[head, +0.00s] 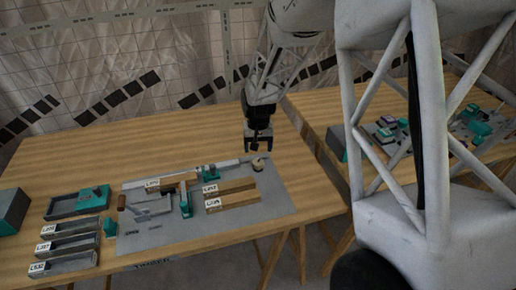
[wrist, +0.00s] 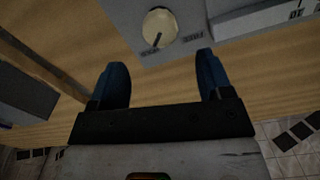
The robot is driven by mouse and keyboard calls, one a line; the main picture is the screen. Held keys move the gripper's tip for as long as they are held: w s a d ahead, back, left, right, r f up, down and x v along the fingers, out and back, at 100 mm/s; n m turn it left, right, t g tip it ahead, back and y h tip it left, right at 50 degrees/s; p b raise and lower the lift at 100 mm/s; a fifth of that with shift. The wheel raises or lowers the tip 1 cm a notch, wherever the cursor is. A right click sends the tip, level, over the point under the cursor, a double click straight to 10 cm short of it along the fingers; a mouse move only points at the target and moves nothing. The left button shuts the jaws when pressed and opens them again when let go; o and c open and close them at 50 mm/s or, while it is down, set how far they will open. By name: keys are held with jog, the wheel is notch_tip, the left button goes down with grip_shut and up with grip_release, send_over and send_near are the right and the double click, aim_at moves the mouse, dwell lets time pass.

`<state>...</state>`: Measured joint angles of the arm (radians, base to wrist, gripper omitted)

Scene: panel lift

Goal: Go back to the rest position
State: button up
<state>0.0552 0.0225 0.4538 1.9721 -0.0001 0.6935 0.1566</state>
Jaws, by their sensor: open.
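My gripper (head: 258,146) hangs above the far right part of the grey panel (head: 270,200) in the head view. In the wrist view my gripper (wrist: 162,82) shows two blue fingers spread wide with nothing between them. A round cream knob (wrist: 160,27) with a dark pointer mark sits on the panel beyond the fingertips, apart from them. The knob also shows in the head view (head: 258,164), just below the gripper. The panel carries wooden bars (head: 232,186) with labels, teal clamps (head: 185,198) and a long pale rail.
A grey box (head: 10,211) is at the left edge. A second table (head: 330,110) with a similar panel is at right, past a gap. The back left tabletop is clear.

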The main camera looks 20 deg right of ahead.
dwell(0.3)
jog(key=shift+s+r, duration=0.2)
jog(key=shift+r, duration=0.25)
jog(key=s+a+r+t, duration=0.1)
jog(key=s+r, duration=0.6)
jog(key=s, duration=0.4)
jog(key=s+a+r+n, duration=0.1)
jog(key=s+r, duration=0.6)
jog(key=s, duration=0.4)
jog(key=s+a+r+n+t, duration=0.1)
jog(key=s+r, duration=0.6)
jog(key=s, duration=0.5)
jog(key=shift+r+t, duration=0.3)
